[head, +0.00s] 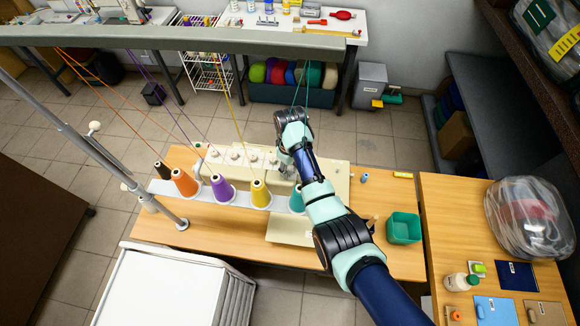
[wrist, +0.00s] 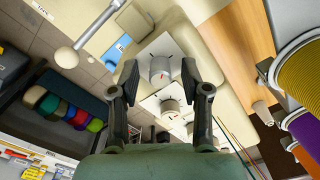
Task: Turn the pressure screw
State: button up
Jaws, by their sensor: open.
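The cream sewing machine (head: 310,178) stands on the wooden table, partly hidden by my arm. A pale round knob (wrist: 160,68) with dark marks sits on a white plate on the machine, between my gripper's fingers in the wrist view. A second similar knob (wrist: 169,109) is below it, with more partly hidden behind the right finger. I cannot tell for sure which knob is the pressure screw. My gripper (wrist: 159,68) is open, with one finger on each side of the first knob; contact cannot be told. In the head view my gripper is mostly hidden by my wrist.
Orange (head: 185,183), purple (head: 222,188) and yellow (head: 261,193) thread cones stand before the machine, with threads running up. A metal stand pole (head: 110,160) rises at left. A green bin (head: 403,228) and a bagged comforter (head: 530,218) are at right.

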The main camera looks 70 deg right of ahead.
grip_shut()
dwell(0.3)
jog(key=m+p, duration=0.2)
jog(key=shift+r+m, duration=0.15)
jog(key=shift+m, duration=0.25)
jog(key=shift+m+p, duration=0.8)
jog(key=shift+m, duration=1.4)
grip_release()
